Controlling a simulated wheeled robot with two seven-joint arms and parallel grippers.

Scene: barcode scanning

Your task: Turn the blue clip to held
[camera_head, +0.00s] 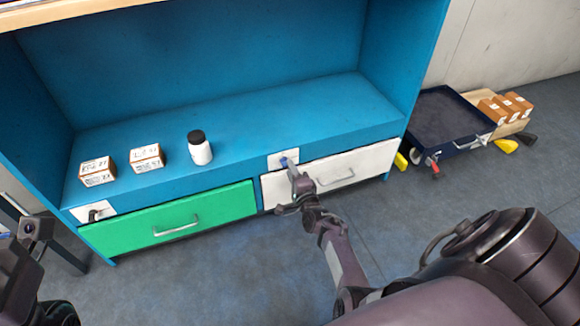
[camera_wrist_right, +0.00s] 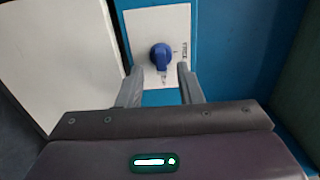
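The blue clip (camera_wrist_right: 160,57) is a round blue knob on a white plate (camera_wrist_right: 176,20) with small printed marks. In the head view, the blue clip (camera_head: 284,162) sits on the cabinet front above the white drawer, partly hidden by my gripper. My right gripper (camera_wrist_right: 160,72) is open, with one finger on each side of the clip's lower part. Gaps show between the fingers and the clip, and nothing is held. In the head view, my right gripper (camera_head: 295,178) reaches up to the plate. Dark parts of my left arm show at the lower left; its fingers are not clear.
The blue cabinet has a white drawer (camera_head: 330,176) and a green drawer (camera_head: 190,220), both with handles. Another white plate (camera_head: 104,212) is at the left. Two small boxes (camera_head: 97,172) (camera_head: 146,158) and a bottle (camera_head: 200,150) stand on the shelf. A cart (camera_head: 440,120) is at the right.

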